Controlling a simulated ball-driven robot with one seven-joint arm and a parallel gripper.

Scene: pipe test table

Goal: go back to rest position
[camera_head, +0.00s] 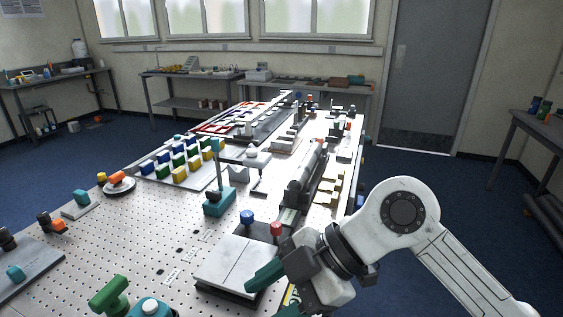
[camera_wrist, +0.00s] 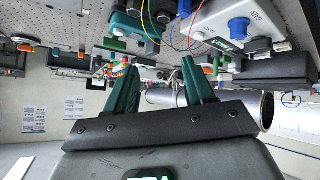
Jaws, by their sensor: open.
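My gripper (camera_head: 268,282) is at the near right of the pipe test table (camera_head: 130,240), close to a flat grey plate (camera_head: 235,262) on its top. Its green fingers also show in the wrist view (camera_wrist: 157,85), spread apart with nothing between them. A metal pipe (camera_wrist: 265,110) lies behind the fingers there.
Colored blocks (camera_head: 180,155) stand in rows at the table's middle left. Blue and red knobs (camera_head: 247,216) stand by the grey plate. A teal stand (camera_head: 219,201) is further back. A side table (camera_head: 540,130) stands at the right. Blue floor (camera_head: 420,175) is clear right of the table.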

